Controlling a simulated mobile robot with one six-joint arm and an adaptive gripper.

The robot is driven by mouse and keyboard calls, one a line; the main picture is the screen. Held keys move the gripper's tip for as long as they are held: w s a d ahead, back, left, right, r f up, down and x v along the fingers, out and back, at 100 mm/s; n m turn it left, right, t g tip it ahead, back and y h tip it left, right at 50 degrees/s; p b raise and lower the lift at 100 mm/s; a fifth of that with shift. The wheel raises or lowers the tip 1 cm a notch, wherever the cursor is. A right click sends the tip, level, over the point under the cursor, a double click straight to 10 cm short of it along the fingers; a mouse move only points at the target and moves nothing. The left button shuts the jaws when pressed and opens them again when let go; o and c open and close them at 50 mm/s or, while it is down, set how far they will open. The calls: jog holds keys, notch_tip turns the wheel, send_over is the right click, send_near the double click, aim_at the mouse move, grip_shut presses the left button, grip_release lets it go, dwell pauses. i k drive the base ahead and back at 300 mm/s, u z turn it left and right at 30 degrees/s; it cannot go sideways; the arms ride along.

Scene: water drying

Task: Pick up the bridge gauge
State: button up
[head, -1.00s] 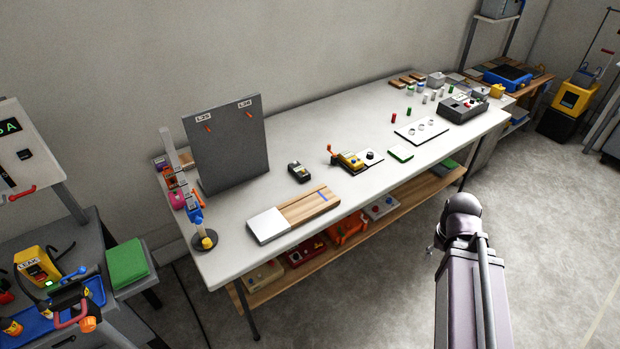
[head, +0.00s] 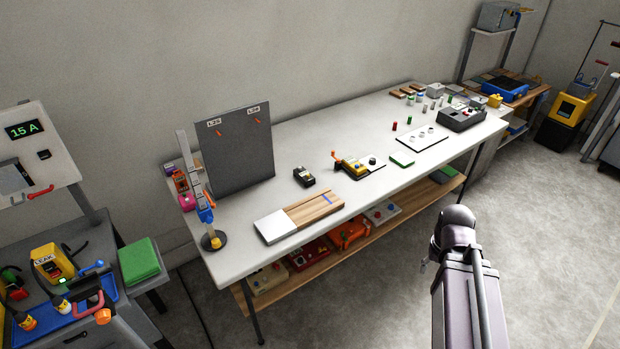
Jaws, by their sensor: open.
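No label marks the bridge gauge, so I cannot tell for certain which thing it is. Two instruments lie near the middle of the white bench (head: 240,262). One is a small dark handheld meter (head: 304,177) with a pale face. The other is a yellow device (head: 352,166) with an orange knob, on a small plate with a black knob at its right. Both stand apart from my arm, which rises at the lower right in front of the bench. My gripper is not visible; only dark arm links show.
A wooden board with a white end (head: 275,228) lies at the bench's front left. A dark upright panel (head: 233,150) and a slim stand (head: 212,238) are at the left. A white plate (head: 421,138) lies at the right. Open floor is in front.

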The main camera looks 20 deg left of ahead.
aim_at(301, 176)
jog(key=u, duration=0.1)
jog(key=i, duration=0.95)
jog(key=z, duration=0.05)
